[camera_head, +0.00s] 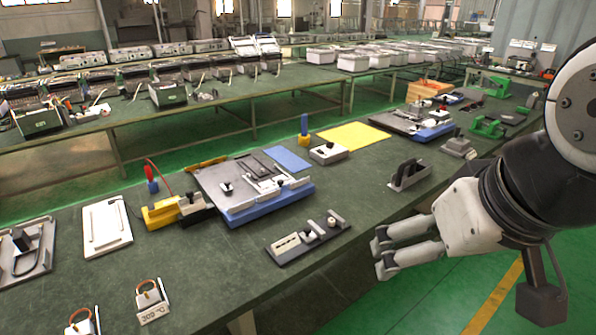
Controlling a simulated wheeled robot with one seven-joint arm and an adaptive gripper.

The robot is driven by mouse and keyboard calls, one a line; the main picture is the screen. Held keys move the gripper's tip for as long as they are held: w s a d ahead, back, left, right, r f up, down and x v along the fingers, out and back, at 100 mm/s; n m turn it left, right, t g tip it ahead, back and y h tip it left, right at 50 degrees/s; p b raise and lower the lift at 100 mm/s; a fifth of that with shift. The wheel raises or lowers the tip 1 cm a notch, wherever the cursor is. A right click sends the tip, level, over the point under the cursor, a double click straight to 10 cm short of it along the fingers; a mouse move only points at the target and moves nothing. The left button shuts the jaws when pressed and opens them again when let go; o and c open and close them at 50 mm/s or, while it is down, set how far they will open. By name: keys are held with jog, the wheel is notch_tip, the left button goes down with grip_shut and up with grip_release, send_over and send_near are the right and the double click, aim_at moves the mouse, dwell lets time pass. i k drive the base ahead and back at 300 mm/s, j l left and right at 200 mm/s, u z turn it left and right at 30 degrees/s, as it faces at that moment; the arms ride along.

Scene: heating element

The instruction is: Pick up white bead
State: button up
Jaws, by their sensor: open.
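A small dark rectangular fixture (322,238) lies near the front edge of the green bench, right of centre. A tiny white round piece (332,222) sits at its right part and looks like the white bead, though it is too small to be sure. A pale slotted strip (286,244) lies on the fixture's left part. My gripper (380,256) is at the right, past the bench's front edge, with its fingers pointing left towards the fixture. The fingers are apart, with nothing seen between them. The gripper is clear of the fixture and touches nothing.
The bench (215,262) has bare room left of the fixture. A yellow clamp block (160,213), white tray (106,226) and yellow mat (353,135) are farther off.

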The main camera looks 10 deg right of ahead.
aim_at(330, 222)
jog(key=k, duration=0.3)
jog(key=i+j+z, duration=0.1)
jog(key=i+j, duration=0.9)
